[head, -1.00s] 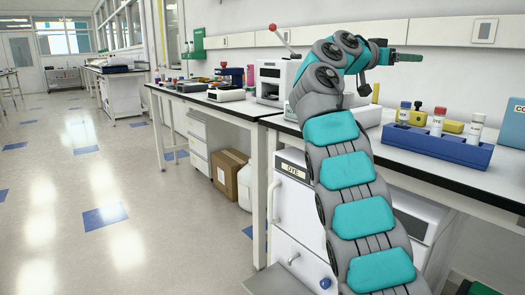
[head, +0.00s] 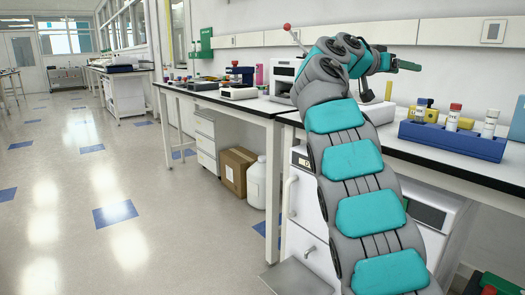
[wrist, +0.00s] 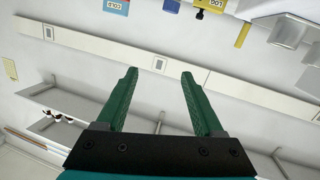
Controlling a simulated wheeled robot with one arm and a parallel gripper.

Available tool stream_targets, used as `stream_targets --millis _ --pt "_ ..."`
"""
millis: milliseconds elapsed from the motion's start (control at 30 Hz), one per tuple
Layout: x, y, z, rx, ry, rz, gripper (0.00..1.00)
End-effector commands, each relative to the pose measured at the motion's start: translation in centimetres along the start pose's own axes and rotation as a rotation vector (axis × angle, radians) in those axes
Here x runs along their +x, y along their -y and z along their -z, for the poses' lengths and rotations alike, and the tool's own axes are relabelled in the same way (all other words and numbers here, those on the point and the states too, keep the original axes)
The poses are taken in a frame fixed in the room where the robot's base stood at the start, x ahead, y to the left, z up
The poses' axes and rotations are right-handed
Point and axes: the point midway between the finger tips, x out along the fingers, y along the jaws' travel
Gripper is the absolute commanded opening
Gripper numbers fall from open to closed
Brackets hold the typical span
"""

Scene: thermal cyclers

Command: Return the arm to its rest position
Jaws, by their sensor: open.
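My arm rises from the bottom of the head view and bends to the right at its top. My gripper (head: 408,65) points right, in front of the wall above the right bench. In the wrist view the two green fingers of my gripper (wrist: 158,76) stand apart with nothing between them, so it is open and empty. Behind the fingers is the white wall with its rail (wrist: 100,50). The gripper touches nothing that I can see.
The right bench (head: 450,165) holds a blue rack (head: 452,140) with capped bottles. A white machine (head: 283,78) with a red-knobbed lever stands at the bench behind my arm. A cardboard box (head: 238,172) and a white jug (head: 257,182) sit below. The floor (head: 70,210) at left is clear.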

Motion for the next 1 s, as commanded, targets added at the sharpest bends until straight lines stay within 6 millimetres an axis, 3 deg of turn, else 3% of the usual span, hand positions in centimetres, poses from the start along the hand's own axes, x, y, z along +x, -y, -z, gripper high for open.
stream_targets --millis 167,367,667,867,1000 --pt "-0.1 -0.5 -2.6 -0.094 0.072 0.021 0.69" --pt "-0.8 -2.3 -8.5 -0.248 0.221 0.071 0.69" --pt "-4.3 -7.0 -21.5 -0.471 0.511 0.200 0.69" --pt "-9.0 -11.1 -31.2 -0.590 0.714 0.317 0.69" --pt "-13.4 -14.1 -38.0 -0.659 0.852 0.414 0.69"
